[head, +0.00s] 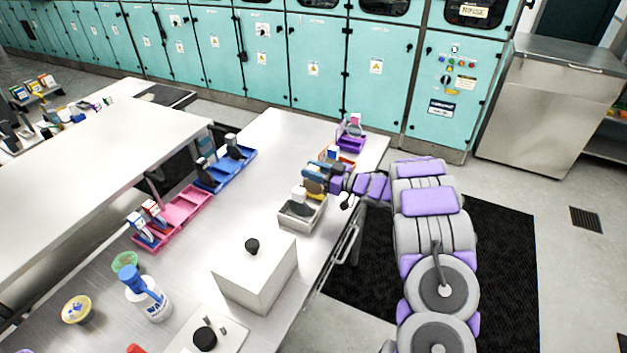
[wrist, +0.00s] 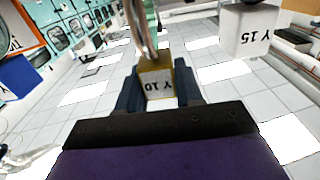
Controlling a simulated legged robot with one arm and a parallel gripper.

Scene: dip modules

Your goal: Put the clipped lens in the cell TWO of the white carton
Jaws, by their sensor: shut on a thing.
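My gripper (head: 322,181) is over the right side of the near table, beside a white carton (head: 287,222). Its blue fingers are shut on a yellow block with a white face marked "Y 10" (wrist: 157,82); a curved metal piece shows against its far end. In the head view the held block (head: 313,187) shows small and partly covered by the fingers. I take it as the clipped lens, but its shape is unclear. A white-topped grey module (head: 299,198) stands in the carton. A white block marked "Y 15" (wrist: 248,30) hangs upside down in the inverted wrist view. Cell labels are unreadable.
A white box (head: 255,275) with a black knob stands just in front of the carton. Blue (head: 233,170) and pink (head: 183,207) trays line the left side. The table's middle is clear.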

